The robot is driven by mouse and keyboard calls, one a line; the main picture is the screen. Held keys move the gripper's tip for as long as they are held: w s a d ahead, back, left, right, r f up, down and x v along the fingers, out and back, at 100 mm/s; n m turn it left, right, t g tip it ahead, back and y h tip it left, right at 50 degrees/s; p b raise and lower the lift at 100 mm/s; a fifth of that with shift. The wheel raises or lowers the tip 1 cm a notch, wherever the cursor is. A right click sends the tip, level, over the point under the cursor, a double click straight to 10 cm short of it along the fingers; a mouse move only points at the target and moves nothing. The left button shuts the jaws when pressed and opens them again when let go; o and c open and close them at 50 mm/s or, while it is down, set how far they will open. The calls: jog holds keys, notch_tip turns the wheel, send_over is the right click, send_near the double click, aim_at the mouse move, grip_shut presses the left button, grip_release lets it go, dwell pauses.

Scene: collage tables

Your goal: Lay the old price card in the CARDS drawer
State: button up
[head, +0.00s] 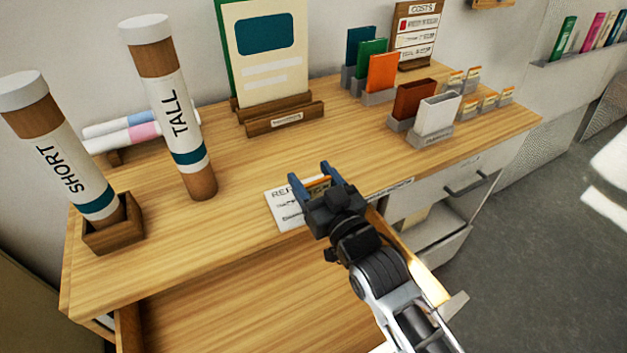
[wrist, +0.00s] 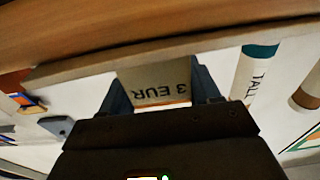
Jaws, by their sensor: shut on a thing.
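My gripper (head: 311,176) is shut on a price card (wrist: 152,82) above the front edge of the wooden tabletop. In the wrist view the card reads "3 EUR", upside down, with an orange band along its edge. In the head view only a little of its orange and white (head: 319,184) shows between the fingers. A wide wooden drawer (head: 240,310) stands open below the tabletop, and the part I see is bare. A pale drawer (head: 440,245) is open at the right. I cannot read a CARDS label on either.
A printed sheet (head: 283,212) lies on the tabletop under my gripper. The TALL tube (head: 180,130) and SHORT tube (head: 65,160) stand at left. Sample blocks (head: 412,98), small price cards (head: 488,102) and a COSTS board (head: 415,35) stand at the back right.

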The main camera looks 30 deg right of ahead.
jog(key=shift+f, duration=0.5)
jog(key=shift+f, duration=0.1)
jog(key=o, duration=1)
